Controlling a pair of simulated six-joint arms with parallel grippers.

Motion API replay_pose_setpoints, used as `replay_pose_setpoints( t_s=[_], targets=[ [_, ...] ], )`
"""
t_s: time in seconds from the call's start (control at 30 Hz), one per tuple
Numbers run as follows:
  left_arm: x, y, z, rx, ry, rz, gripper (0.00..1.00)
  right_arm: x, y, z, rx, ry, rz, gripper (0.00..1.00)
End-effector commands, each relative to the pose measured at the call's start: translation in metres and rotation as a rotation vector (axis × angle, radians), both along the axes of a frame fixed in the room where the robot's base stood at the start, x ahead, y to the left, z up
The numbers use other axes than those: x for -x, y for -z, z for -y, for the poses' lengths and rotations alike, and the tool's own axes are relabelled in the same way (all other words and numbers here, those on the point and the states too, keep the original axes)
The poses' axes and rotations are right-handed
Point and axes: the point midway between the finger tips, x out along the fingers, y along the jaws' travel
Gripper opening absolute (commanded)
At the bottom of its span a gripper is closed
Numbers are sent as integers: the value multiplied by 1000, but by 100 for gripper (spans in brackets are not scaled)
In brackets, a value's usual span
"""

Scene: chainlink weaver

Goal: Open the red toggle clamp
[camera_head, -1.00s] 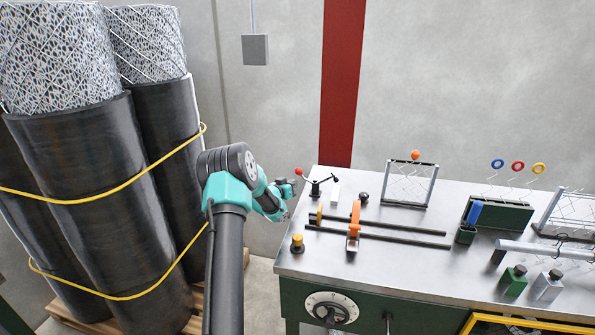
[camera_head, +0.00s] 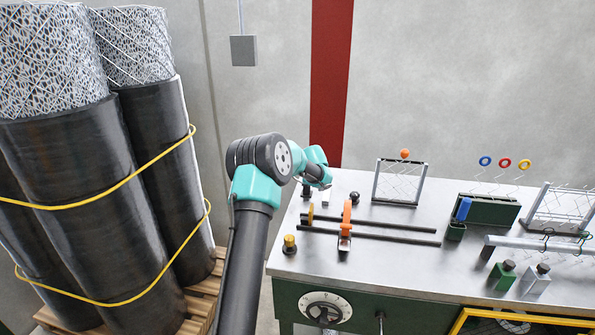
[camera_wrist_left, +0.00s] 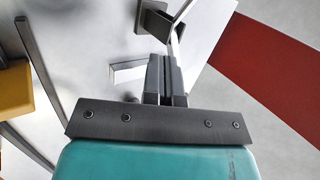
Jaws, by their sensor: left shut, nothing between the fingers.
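The red toggle clamp is mostly hidden behind my left gripper (camera_head: 324,184) in the head view. In the left wrist view its dark base (camera_wrist_left: 154,20) and a pale metal lever (camera_wrist_left: 177,45) show at the top, just beyond the fingertips; its red knob is not visible. My left gripper (camera_wrist_left: 166,62) is shut and empty, with its fingers close to the lever; whether they touch it I cannot tell. My right gripper is not in view.
A small white block (camera_wrist_left: 127,71) lies beside the fingers. An orange clamp (camera_head: 346,222) sits across dark rails (camera_head: 395,235), and a yellow knob (camera_head: 289,243) stands at the bench's left. A mesh frame (camera_head: 400,184) stands at the back. Wrapped rolls (camera_head: 70,190) stand left of the bench.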

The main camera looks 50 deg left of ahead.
Motion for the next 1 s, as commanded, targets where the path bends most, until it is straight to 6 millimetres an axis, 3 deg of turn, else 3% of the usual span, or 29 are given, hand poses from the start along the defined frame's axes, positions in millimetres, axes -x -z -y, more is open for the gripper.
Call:
replay_pose_setpoints(
  t_s=[0.3,0.43,0.6,1.0],
  targets=[
    [8,-73,9,-335,66,-417,0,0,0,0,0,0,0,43],
    [12,-95,13,-406,64,-522,0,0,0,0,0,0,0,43],
    [15,-102,14,-430,61,-562,0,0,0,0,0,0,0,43],
    [15,-98,9,-428,61,-560,0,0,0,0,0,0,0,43]
  ],
)
